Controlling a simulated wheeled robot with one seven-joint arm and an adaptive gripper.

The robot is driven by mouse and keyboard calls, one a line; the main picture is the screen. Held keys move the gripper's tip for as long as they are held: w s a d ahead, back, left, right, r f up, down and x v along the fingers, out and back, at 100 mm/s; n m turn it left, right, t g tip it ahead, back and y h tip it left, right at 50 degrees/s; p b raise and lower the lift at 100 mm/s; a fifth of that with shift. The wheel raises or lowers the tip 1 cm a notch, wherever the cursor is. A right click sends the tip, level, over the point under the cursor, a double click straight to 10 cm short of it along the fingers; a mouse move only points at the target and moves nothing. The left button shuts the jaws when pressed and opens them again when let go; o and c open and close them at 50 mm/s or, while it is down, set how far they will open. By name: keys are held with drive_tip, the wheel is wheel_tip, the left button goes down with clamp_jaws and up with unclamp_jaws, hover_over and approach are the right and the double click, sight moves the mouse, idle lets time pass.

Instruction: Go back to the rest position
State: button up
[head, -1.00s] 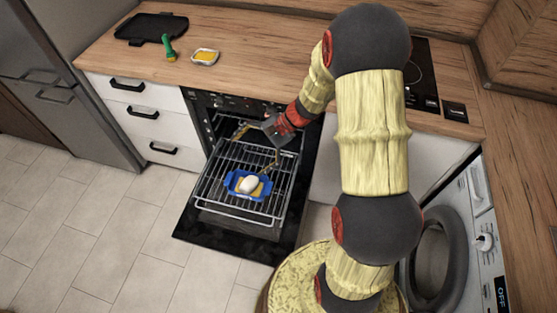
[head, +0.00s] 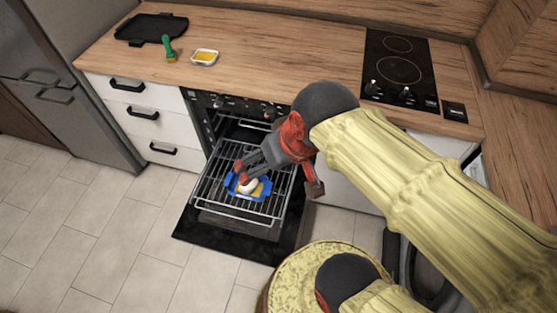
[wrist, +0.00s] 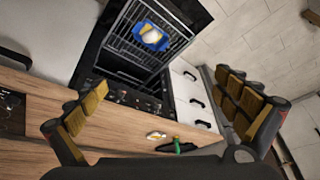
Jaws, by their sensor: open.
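My gripper (head: 246,168) is open and empty. In the head view it overlaps the blue dish (head: 233,191), but the wrist view shows the dish (wrist: 163,45) well away from the fingers. In the wrist view my gripper's two fingers (wrist: 168,98) are spread wide with nothing between them. The blue dish sits on the pulled-out oven rack (head: 214,194). It holds a white, rounded item (wrist: 151,37) with something yellow under it. My gripper partly hides the dish and the item in the head view.
The oven door (head: 195,236) is folded down. The counter (head: 270,65) carries a black tray (head: 150,28), a green-handled brush (head: 169,46) and a small dish with yellow contents (head: 205,57). A hob (head: 398,70) is at the right. The tiled floor at left is clear.

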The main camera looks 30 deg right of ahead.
drive_tip(key=shift+s+d+r+n+t, duration=0.3)
drive_tip(key=shift+s+r, duration=0.15)
drive_tip(key=shift+s, duration=0.1)
drive_tip(key=shift+r, duration=0.1)
drive_tip(key=shift+r+p, duration=0.35)
drive_tip(key=shift+p, duration=0.1)
drive_tip(key=shift+c, duration=0.8)
